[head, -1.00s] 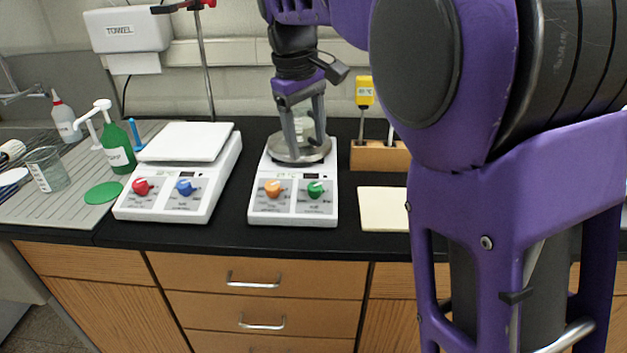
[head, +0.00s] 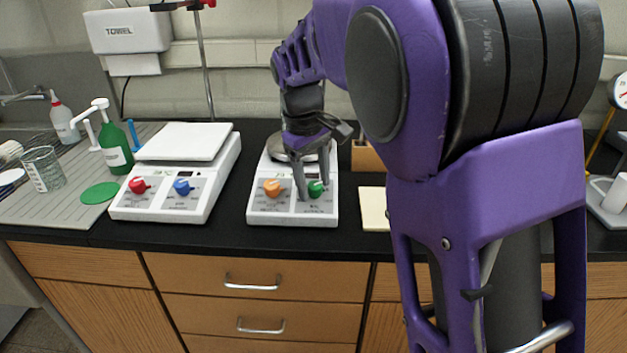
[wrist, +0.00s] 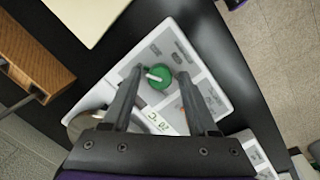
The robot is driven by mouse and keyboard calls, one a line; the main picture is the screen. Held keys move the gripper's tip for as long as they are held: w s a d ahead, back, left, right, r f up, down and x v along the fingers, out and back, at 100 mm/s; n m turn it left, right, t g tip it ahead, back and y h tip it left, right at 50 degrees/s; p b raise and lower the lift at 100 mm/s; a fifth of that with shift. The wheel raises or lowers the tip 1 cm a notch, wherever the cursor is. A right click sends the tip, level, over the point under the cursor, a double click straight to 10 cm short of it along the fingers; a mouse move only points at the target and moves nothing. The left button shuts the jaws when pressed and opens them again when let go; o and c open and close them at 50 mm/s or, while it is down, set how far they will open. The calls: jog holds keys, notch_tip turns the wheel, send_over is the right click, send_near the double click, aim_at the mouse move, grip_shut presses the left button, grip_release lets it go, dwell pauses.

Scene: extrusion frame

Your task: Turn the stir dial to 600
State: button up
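The right white device (head: 292,212) has an orange dial (head: 272,187) and a green dial (head: 315,189) on its front panel. In the wrist view the green dial (wrist: 161,85) carries a white pointer bar, and a small display (wrist: 160,122) shows near it. The panel print is too small to read, so I cannot tell which dial is stir. My gripper (head: 312,192) points down at the green dial. In the wrist view my gripper (wrist: 160,75) is open, with one finger on each side of the green dial; I cannot tell whether they touch it.
The left white device (head: 165,204) has a red dial (head: 138,185) and a blue dial (head: 183,187). A pale board (head: 373,210) lies to the right, with a wooden block (head: 366,157) behind it. A green bottle (head: 115,148) and glass beaker (head: 43,168) stand far left.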

grip_shut()
